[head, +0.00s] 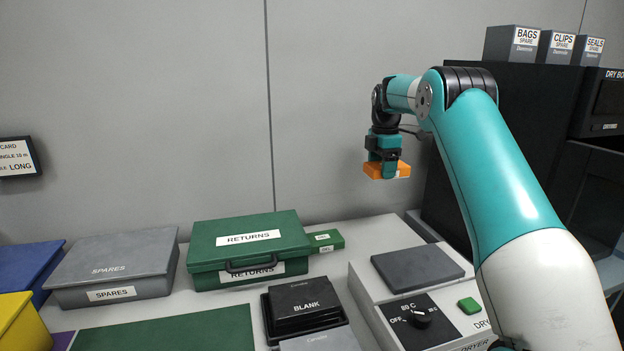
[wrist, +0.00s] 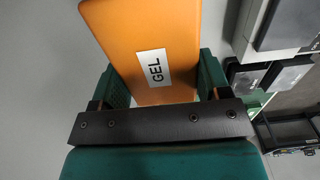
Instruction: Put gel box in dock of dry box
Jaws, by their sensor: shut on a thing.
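The gel box (head: 388,171) is an orange block, held in the air above the worktop in the head view. In the wrist view the gel box (wrist: 145,35) fills the upper middle, with its white GEL label readable. My gripper (head: 384,158) is shut on it, with one finger on each side. The dry box (head: 598,104) is a black unit at the right edge of the head view, cut off by the frame. My gripper is apart from it, to its left. I cannot make out its dock.
A dryer (head: 425,310) with a dial and green button stands below my arm. A green RETURNS case (head: 250,240), a grey SPARES box (head: 115,270) and a black BLANK box (head: 303,305) occupy the worktop. Small BAGS, CLIPS and SEALS boxes (head: 556,47) stand high at right.

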